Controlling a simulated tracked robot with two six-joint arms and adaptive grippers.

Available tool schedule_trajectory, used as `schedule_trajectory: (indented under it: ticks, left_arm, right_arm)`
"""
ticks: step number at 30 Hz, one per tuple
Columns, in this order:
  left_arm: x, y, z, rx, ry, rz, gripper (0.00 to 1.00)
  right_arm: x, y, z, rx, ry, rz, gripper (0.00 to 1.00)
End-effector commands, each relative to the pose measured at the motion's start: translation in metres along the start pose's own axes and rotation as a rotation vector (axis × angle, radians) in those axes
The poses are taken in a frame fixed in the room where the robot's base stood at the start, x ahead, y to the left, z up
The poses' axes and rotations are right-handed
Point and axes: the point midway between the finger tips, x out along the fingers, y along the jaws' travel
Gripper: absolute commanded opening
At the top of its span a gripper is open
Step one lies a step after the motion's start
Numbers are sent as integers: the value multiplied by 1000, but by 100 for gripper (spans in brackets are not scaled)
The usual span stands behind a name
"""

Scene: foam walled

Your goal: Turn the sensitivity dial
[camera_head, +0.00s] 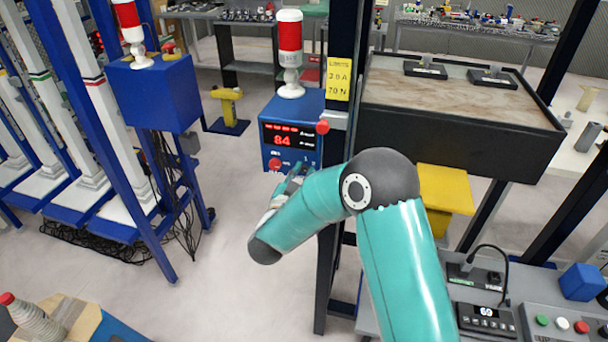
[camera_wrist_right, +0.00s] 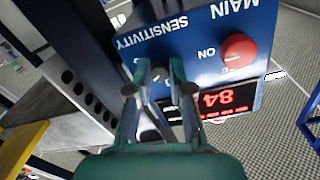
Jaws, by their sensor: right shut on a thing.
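The blue control box (camera_head: 268,152) stands by the dark post, with a red display (camera_head: 288,138) reading 84. In the right wrist view its face (camera_wrist_right: 200,35) appears upside down, with the labels SENSITIVITY and MAIN. My right gripper (camera_head: 295,178) reaches the lower front of the box. In the wrist view my right gripper (camera_wrist_right: 159,72) has its fingers on both sides of the small dark sensitivity dial (camera_wrist_right: 158,76), shut on it. The fingers hide most of the dial, and its pointer cannot be read. A red button (camera_wrist_right: 238,48) marked ON sits beside it. My left gripper is not in view.
A red and white signal lamp (camera_head: 290,50) stands on the box. A dark post (camera_head: 338,130) with a yellow limits label (camera_head: 340,80) rises close to my right arm. A second blue box (camera_head: 155,92) is at left.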

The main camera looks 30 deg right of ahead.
Motion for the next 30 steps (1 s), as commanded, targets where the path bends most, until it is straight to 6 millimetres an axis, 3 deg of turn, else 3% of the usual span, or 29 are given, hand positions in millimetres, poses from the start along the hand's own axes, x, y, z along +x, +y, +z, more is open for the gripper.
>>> schedule_trajectory:
  ticks: [8,21,30]
  left_arm:
    - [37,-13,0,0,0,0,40]
    - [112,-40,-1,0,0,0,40]
    - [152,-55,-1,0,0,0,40]
  right_arm:
    - [-2,2,7,146,-4,-1,0]
    - [-3,2,11,545,-22,2,0]
    - [-3,2,10,802,-35,8,0]
